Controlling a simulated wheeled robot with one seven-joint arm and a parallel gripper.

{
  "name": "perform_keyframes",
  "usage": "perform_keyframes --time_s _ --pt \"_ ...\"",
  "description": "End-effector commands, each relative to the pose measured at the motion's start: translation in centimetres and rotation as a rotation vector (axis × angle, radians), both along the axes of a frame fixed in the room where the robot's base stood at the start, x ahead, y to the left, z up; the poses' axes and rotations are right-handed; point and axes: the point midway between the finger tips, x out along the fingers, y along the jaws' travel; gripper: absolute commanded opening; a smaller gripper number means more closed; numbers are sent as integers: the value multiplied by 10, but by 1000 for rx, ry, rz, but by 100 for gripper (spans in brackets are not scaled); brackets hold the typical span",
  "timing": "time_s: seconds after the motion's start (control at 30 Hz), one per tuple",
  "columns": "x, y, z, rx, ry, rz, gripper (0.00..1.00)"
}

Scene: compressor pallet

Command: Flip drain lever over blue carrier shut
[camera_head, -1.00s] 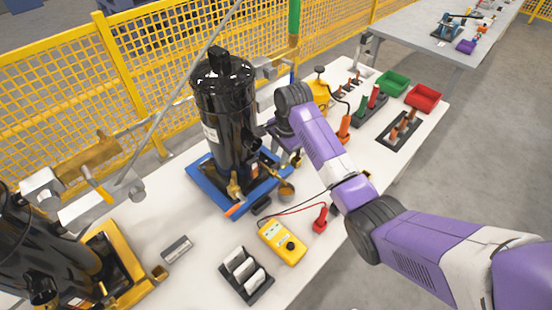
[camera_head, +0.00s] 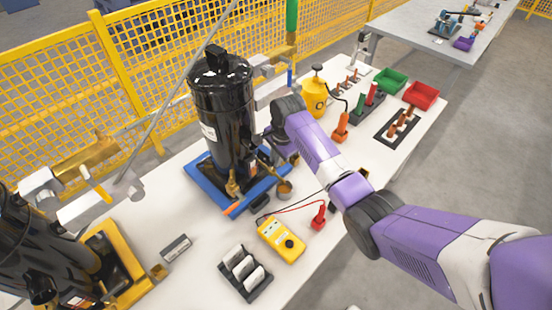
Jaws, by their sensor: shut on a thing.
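A tall black compressor (camera_head: 222,115) stands upright on the blue carrier (camera_head: 208,190) near the middle of the white table. A brass fitting (camera_head: 232,187) sits low on its front, and a small copper-coloured cup (camera_head: 285,189) is by the carrier's right corner. My gripper (camera_head: 274,152) is low at the compressor's right side, above the carrier, beside the brass drain parts. It is shut on the drain lever as far as I can tell; my wrist and the small size largely hide the lever and the contact.
A yellow meter (camera_head: 281,241) with a red probe (camera_head: 319,216) and a black rack (camera_head: 245,273) lie in front. A second compressor on a yellow carrier (camera_head: 120,268) stands left. A yellow pump (camera_head: 314,97) and green (camera_head: 391,81) and red (camera_head: 421,95) bins are behind my arm.

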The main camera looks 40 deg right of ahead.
Motion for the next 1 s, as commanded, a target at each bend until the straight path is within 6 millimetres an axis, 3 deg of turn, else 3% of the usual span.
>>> perform_keyframes --time_s 0.63,0.67,0.73,1.0 --pt "2 0 0 1 1 122 0" --pt "2 0 0 1 1 122 17" --pt "2 0 0 1 1 122 31" --pt "2 0 0 1 1 120 33"
